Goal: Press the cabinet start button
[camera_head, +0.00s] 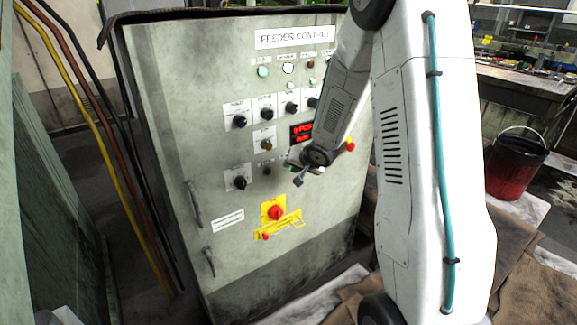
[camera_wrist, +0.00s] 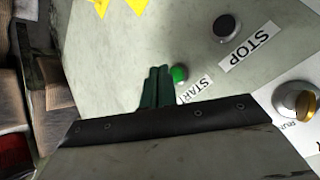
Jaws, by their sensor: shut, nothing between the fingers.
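The grey-green control cabinet (camera_head: 165,150) carries a "FEEDER CONTROL" label and stands left of my arm in the head view. In the wrist view, the small green start button (camera_wrist: 179,74) sits beside its "START" label (camera_wrist: 195,89), partly covered by my gripper. My gripper (camera_wrist: 159,70) is shut and empty, its fingertips just left of the green button. I cannot tell whether they touch the panel. In the head view my gripper (camera_head: 299,180) is in front of the cabinet's right half, and I cannot make out the start button there.
A black button (camera_wrist: 227,27) with a "STOP" label (camera_wrist: 250,47) is near the start button. A red emergency knob (camera_head: 275,213) on a yellow plate is lower on the cabinet. Several black knobs and a red display (camera_head: 301,132) are above. A red-black bucket (camera_head: 515,165) stands at right.

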